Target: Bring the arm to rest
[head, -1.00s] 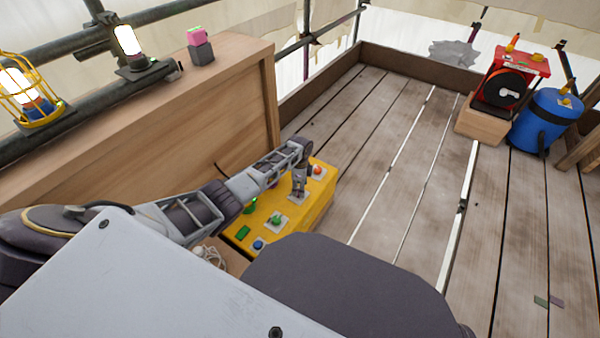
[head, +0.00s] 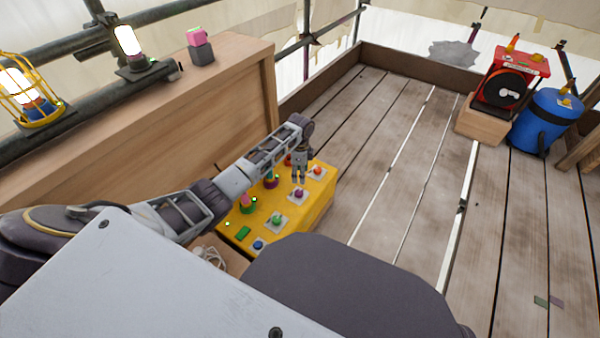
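My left arm (head: 235,178) reaches in from the left over a yellow box (head: 315,204) with several coloured buttons on top. My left gripper (head: 299,180) points down just above the box, over its far part, between a purple button (head: 299,193) and an orange-red button (head: 317,170). It appears clear of the buttons, with nothing seen in it. Its fingers are too small to tell whether they are open or shut. A green button (head: 276,219) and a blue button (head: 258,244) sit nearer. My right gripper is not in view.
A wooden panel (head: 240,108) stands behind the box, with a pink-topped block (head: 200,38) on its ledge. Lamps (head: 128,42) hang by scaffold pipes at the left. A red reel (head: 508,82) and blue barrel (head: 548,118) stand far right.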

